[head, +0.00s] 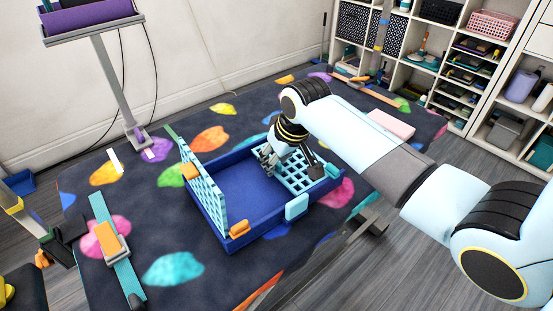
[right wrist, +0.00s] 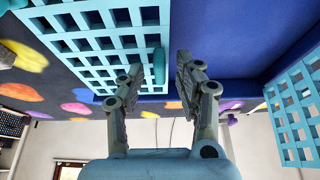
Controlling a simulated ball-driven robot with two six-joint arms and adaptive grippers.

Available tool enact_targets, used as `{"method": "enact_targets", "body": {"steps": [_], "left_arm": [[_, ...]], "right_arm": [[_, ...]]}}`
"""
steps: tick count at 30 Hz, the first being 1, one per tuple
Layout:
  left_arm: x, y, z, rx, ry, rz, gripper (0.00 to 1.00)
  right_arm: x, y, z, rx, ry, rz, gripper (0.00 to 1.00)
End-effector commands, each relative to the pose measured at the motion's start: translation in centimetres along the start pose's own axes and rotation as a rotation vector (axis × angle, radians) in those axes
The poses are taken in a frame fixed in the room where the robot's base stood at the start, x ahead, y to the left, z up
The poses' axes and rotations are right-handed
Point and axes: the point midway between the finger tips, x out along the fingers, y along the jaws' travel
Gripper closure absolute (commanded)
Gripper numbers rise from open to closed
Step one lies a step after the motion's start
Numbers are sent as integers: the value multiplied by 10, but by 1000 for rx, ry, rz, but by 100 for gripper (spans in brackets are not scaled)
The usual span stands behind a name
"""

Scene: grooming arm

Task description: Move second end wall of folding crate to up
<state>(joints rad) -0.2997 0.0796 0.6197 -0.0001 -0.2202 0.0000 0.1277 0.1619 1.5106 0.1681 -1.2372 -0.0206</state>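The folding crate has a dark blue base (head: 245,190). Its first light-blue grid end wall (head: 203,190) stands upright at the left side, and it also shows at the right of the right wrist view (right wrist: 296,105). The second end wall (head: 300,177) lies low, folded inward over the right part of the crate floor. In the right wrist view this wall (right wrist: 95,40) fills the upper left, with a teal tab on its free edge. My right gripper (right wrist: 158,75) is open, its fingers apart near that edge; contact cannot be told. My left gripper is not visible.
The crate stands on a dark table (head: 172,268) with colourful paw-like spots. A pink block (head: 391,124) lies behind my right arm. A teal strap with an orange buckle (head: 110,240) lies at left. A grey post (head: 115,85) stands at the back left.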

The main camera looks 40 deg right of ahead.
Motion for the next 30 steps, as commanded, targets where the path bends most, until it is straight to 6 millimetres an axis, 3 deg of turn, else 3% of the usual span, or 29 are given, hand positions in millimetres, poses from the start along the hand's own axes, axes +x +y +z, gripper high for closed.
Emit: {"method": "enact_targets", "body": {"steps": [1,9,23,30], "left_arm": [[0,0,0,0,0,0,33],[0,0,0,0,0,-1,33],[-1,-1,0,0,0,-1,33],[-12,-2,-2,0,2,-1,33]], "right_arm": [[0,0,0,0,0,0,67],[0,0,0,0,0,0,100],[-1,0,0,1,-1,-3,100],[-10,4,-4,24,-1,-56,100]]}}
